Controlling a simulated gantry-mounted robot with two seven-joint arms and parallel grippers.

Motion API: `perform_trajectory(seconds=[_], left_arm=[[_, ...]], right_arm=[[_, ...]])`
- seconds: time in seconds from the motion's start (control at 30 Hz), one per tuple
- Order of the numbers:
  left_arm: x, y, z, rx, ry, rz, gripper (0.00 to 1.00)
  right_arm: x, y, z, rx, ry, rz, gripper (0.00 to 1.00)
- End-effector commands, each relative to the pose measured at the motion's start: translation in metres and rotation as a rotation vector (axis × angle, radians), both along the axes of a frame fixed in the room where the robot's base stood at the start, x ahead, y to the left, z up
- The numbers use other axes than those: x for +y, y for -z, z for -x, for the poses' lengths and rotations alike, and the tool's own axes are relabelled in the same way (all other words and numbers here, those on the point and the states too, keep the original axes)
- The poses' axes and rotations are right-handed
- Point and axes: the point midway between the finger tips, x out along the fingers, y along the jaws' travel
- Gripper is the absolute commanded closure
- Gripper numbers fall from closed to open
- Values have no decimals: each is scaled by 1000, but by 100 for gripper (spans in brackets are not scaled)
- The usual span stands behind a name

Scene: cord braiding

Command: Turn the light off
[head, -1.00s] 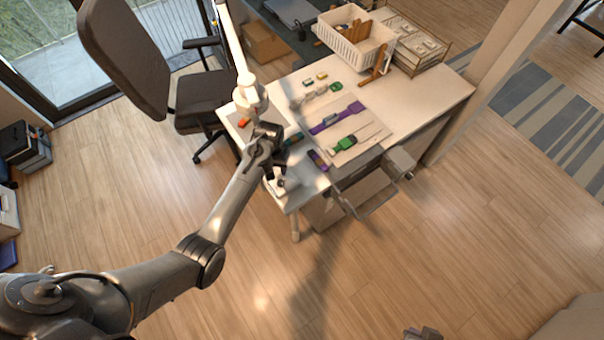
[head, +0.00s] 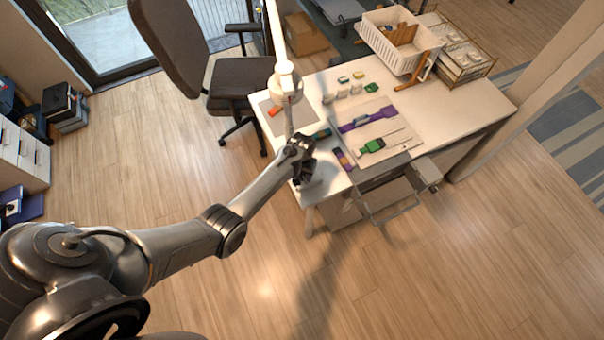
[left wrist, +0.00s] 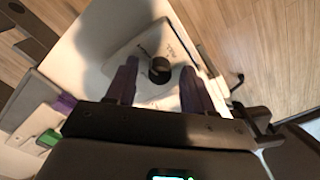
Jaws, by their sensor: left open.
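A white lamp (head: 285,82) with a long arm stands at the left end of the white table. My left gripper (head: 304,176) is at the table's near left corner, pointing down. In the left wrist view my left gripper (left wrist: 158,85) is open, with two dark purplish fingers. A short black knob (left wrist: 159,71) on a pale rounded plate (left wrist: 120,67) shows between the fingers. I cannot tell whether the fingertips are level with the knob or above it. In the head view the gripper mostly hides the knob. My right gripper is not in view.
The table (head: 455,110) holds a board with purple and green cord pieces (head: 372,146), small colored blocks, a white basket (head: 385,45) and a stacked tray (head: 462,58). An office chair (head: 225,80) stands behind the left end. An open drawer (head: 390,200) juts out in front. The near floor is clear.

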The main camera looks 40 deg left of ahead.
Motion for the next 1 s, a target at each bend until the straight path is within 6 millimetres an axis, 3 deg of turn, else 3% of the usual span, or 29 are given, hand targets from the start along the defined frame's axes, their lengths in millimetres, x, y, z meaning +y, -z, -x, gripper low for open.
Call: perform_trajectory(seconds=[0.3,0.67,1.0], left_arm=[[0,1,0,-1,0,0,47],[0,1,0,-1,0,0,100],[0,0,0,-1,-46,1,100]], right_arm=[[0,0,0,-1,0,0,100],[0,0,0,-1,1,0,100],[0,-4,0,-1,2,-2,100]])
